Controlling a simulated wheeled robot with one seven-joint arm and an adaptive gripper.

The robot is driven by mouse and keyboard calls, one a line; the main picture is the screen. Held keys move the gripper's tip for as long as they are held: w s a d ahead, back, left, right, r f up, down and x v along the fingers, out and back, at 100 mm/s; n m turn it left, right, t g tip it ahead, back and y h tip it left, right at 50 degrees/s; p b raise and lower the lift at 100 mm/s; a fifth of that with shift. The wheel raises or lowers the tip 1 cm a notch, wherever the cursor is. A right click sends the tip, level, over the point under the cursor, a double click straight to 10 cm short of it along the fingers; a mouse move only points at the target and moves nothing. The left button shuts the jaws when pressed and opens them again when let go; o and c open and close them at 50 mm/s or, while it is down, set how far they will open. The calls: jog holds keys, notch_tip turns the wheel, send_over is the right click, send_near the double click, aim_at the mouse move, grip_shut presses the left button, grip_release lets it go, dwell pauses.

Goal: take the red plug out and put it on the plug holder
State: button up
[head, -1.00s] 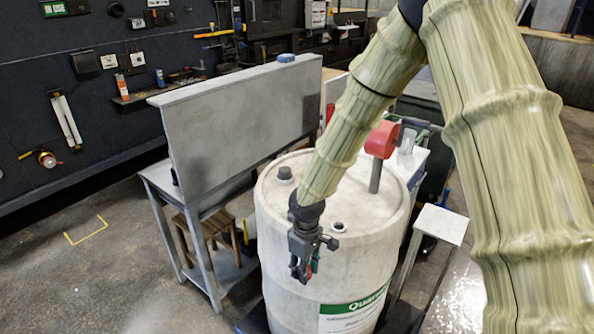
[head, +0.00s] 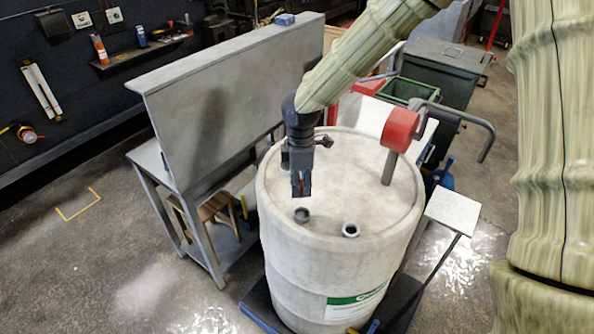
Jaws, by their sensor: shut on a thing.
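My gripper (head: 301,185) points down above the left part of the white drum (head: 335,270). Its fingers are closed, and a thin strip of red shows between them, likely the red plug; its shape is mostly hidden. I cannot tell for sure which thing is the plug holder.
A red-headed pump with a grey crank (head: 401,129) stands on the drum. A workbench with a tall grey panel (head: 225,90) is on the left. A small white-topped stand (head: 453,209) is at right, with green bins (head: 440,70) behind. Floor at front left is clear.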

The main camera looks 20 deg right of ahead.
jog(key=shift+s+r, duration=0.2)
jog(key=shift+s, duration=0.05)
jog(key=shift+f, duration=0.75)
jog(key=shift+s+d+f, duration=0.1)
jog(key=shift+s+f, duration=0.05)
jog(key=shift+f, duration=0.1)
jog(key=shift+s+f+b, duration=0.3)
jog(key=shift+s+b, duration=0.25)
jog(key=shift+s, duration=0.05)
jog(key=shift+f, duration=0.3)
jog(key=shift+w+f+b, duration=0.25)
jog(key=shift+f, duration=0.3)
jog(key=shift+w+f+b, duration=0.2)
jog(key=shift+f+b, duration=0.05)
jog(key=shift+f, duration=0.3)
jog(key=shift+s, duration=0.3)
jog(key=shift+w, duration=0.1)
